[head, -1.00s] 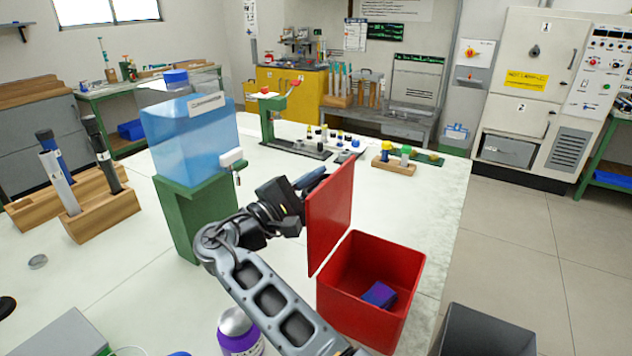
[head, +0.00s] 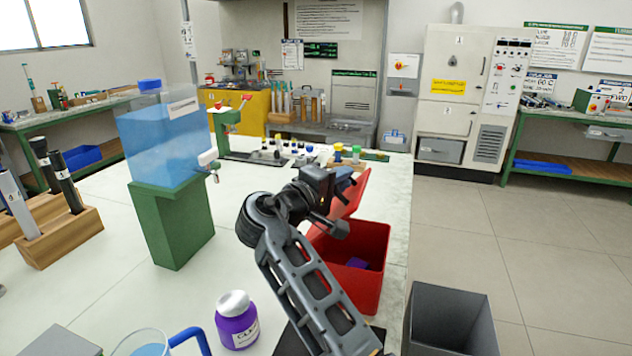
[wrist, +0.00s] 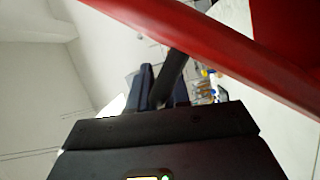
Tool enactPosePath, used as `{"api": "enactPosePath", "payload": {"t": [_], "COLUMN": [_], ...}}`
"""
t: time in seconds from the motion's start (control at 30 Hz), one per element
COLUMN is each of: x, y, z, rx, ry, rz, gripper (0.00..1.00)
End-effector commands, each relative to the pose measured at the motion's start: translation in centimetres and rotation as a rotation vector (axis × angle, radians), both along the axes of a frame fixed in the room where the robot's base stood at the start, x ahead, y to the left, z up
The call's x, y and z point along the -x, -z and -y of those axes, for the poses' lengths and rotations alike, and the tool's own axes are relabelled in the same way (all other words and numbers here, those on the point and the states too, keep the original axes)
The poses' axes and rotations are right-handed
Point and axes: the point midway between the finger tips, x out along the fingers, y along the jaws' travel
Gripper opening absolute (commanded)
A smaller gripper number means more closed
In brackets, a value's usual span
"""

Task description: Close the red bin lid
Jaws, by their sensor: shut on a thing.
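The red bin (head: 372,275) stands near the right edge of the white table, its mouth partly uncovered. Its red lid (head: 352,198) is tilted up at an angle, partly hidden behind my gripper (head: 343,182). A blue-purple block (head: 357,263) lies inside the bin. In the wrist view, the lid (wrist: 215,48) crosses close in front of the fingers of my gripper (wrist: 163,80).
A green stand (head: 172,225) with a blue water tank (head: 165,140) is left of my arm. A purple jar (head: 237,325) and a blue-handled jug (head: 155,345) are in front. A dark grey open bin (head: 450,325) stands right of the table.

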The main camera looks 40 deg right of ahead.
Motion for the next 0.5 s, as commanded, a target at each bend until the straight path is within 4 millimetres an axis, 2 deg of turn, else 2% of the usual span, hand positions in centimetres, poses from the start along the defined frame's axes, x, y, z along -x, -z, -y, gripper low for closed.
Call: {"api": "enactPosePath", "payload": {"t": [0.5], "x": [4.7], "y": [4.9], "z": [3.3], "rx": [-0.287], "ry": [-0.001], "rz": [0.395], "gripper": [0.0]}}
